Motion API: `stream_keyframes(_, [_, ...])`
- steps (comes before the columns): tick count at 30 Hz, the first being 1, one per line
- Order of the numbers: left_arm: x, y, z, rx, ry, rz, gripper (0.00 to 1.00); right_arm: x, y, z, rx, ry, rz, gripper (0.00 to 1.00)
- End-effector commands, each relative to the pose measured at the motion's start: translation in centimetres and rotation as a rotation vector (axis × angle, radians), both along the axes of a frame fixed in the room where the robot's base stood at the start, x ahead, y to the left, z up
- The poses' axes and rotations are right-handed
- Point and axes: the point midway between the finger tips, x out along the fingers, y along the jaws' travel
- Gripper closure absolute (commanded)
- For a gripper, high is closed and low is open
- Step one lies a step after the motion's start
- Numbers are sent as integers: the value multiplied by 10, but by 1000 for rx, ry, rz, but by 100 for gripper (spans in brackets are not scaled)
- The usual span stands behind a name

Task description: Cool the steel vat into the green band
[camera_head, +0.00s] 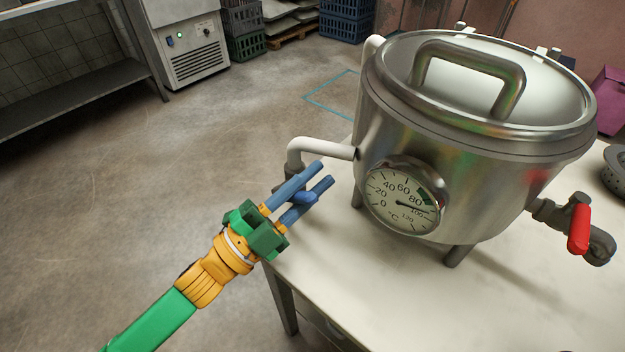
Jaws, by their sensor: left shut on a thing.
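The steel vat (450,185) stands on legs on a pale table, with its lid (535,75) on. A round dial gauge (393,218) in °C is on its front. The needle seems to point between 80 and 100; a small green band (424,194) lies near 80. A white pipe (325,149) leaves the vat's left side and bends down to a dark fitting. A red-handled tap (579,229) is on the vat's right side. My right gripper is not in view.
The table (370,300) has bare top in front of the vat. A dark round part (615,170) sits at its right edge. A grey cabinet unit (190,45), crates (243,18) and a metal bench (70,95) stand behind. The floor on the left is clear.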

Motion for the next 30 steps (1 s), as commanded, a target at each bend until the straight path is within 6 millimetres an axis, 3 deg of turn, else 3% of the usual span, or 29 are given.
stream_keyframes(5, [0, 0, 0, 1, -1, 0, 100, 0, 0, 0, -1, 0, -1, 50])
stream_keyframes(6, [0, 0, 0, 1, -1, 0, 69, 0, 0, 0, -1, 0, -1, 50])
stream_keyframes(9, [0, 0, 0, 1, -1, 0, 47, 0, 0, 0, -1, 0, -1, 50])
stream_keyframes(20, [-4, 5, -4, 0, 1, 1, 47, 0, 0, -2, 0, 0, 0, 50])
stream_keyframes(30, [-37, 42, -25, 2, 3, 1, 47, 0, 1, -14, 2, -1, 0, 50])
